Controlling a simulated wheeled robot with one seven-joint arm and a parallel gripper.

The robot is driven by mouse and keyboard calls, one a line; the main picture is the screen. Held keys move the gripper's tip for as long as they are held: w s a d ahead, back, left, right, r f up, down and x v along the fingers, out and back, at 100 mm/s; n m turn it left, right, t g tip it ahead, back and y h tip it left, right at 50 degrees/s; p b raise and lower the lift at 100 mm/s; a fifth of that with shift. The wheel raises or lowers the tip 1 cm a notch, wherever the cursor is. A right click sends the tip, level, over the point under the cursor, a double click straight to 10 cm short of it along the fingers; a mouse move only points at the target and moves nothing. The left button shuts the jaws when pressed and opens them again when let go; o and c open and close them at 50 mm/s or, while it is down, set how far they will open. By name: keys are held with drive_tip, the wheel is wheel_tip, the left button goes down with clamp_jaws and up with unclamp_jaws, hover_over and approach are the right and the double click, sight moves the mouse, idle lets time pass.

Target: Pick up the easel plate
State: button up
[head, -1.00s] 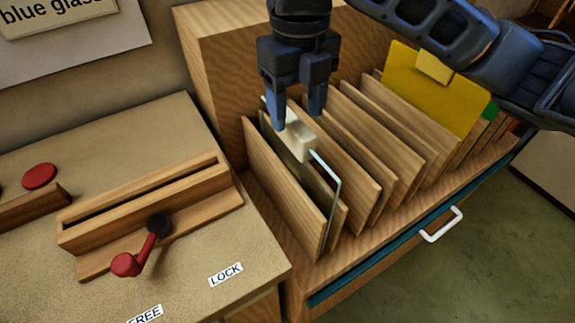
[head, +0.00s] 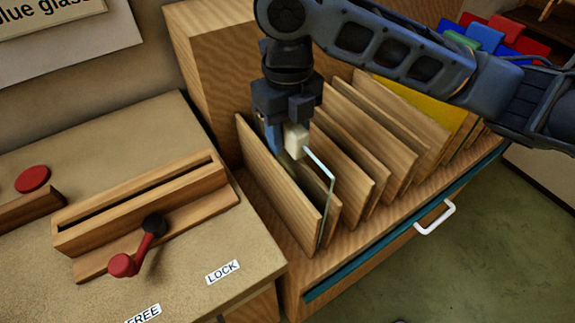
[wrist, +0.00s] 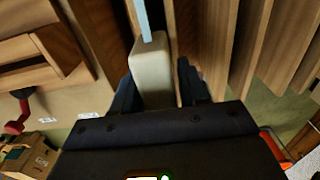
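The easel plate appears to be the clear glass sheet (head: 327,222) with a pale cream grip block (head: 296,139) on its top edge. It stands upright in the near slot of the wooden rack, between wooden dividers. My gripper (head: 291,140) points down over it, with its fingers on either side of the block. In the wrist view the block (wrist: 152,75) lies between the two fingertips (wrist: 157,85). A thin gap seems to show by the right finger, so the fingers look open around it.
Wooden dividers (head: 375,145) stand close on the right. A yellow sheet (head: 430,108) and red and blue pieces (head: 486,36) are farther along. On the bench at left are a slotted wooden holder (head: 140,215) with a red-knobbed lever (head: 121,264) and a LOCK label (head: 222,272).

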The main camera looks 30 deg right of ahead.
clamp_jaws()
drive_tip(key=shift+r, duration=0.15)
